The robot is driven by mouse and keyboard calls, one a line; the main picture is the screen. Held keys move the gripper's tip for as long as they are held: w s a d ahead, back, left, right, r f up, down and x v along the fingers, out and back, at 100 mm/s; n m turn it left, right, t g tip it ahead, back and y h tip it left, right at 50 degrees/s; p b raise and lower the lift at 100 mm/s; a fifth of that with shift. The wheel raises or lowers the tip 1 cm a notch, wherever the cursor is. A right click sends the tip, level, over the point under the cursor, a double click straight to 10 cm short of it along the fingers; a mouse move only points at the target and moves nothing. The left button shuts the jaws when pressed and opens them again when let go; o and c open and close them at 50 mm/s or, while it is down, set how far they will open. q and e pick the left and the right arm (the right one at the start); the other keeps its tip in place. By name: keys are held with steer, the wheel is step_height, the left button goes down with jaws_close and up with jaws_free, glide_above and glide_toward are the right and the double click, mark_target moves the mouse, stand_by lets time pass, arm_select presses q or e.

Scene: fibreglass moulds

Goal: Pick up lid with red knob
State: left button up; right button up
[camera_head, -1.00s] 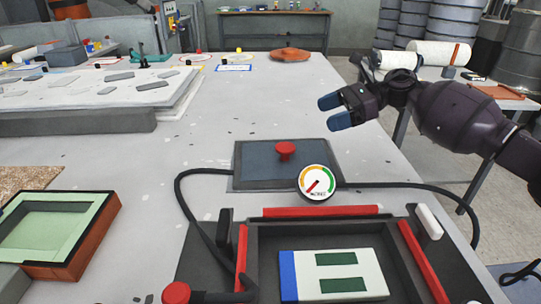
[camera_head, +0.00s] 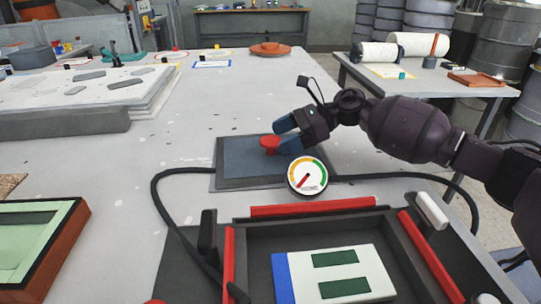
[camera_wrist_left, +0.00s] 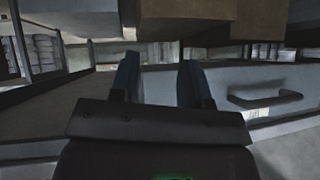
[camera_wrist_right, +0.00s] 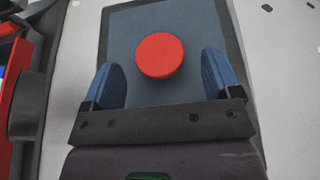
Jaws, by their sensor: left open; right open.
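The lid (camera_head: 240,165) is a flat blue-grey rectangle with a dark rim, lying on the table behind the black tray. Its red knob (camera_head: 270,143) stands near its middle. My right gripper (camera_head: 285,134) is open with blue fingers, close to the knob at its right. In the right wrist view the lid (camera_wrist_right: 200,25) fills the middle, and the red knob (camera_wrist_right: 160,55) lies just ahead of and between the open fingertips (camera_wrist_right: 163,75). The fingers do not appear to touch it. My left gripper (camera_wrist_left: 158,75) is open and empty in the left wrist view, away from the lid.
A round gauge (camera_head: 307,176) stands at the lid's front right edge, with black hoses running to both sides. The black tray (camera_head: 245,235) with red bars holds a white and blue panel. A green-topped mould (camera_head: 70,240) is at left. The table beyond the lid is mostly clear.

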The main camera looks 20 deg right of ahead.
mark_target(276, 140)
steer(key=x, duration=0.3)
steer(key=shift+a+f, duration=0.25)
steer(key=shift+r, duration=0.1)
steer(key=c, duration=1.3)
